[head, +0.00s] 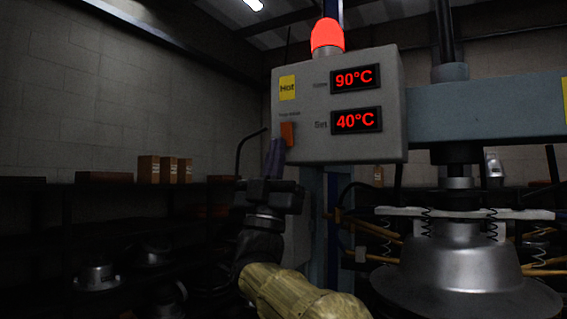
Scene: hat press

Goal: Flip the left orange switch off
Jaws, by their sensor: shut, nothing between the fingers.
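The orange switch (287,133) is on the left side of the front of a grey control box (340,148). It is not lit clearly enough to tell its position. My gripper (273,147) is shut and empty, pointing up, with its fingertips just below and to the left of the switch. In this view the fingertips overlap the switch's lower left edge; I cannot tell whether they touch it. The box shows two red displays, 90°C (355,79) above and Set 40°C (355,120) below.
A red lamp (327,37) glows on top of the box. A metal hat press (465,275) stands at the right under a blue-grey beam (490,110). Dark shelves with small brown boxes (165,170) line the left wall.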

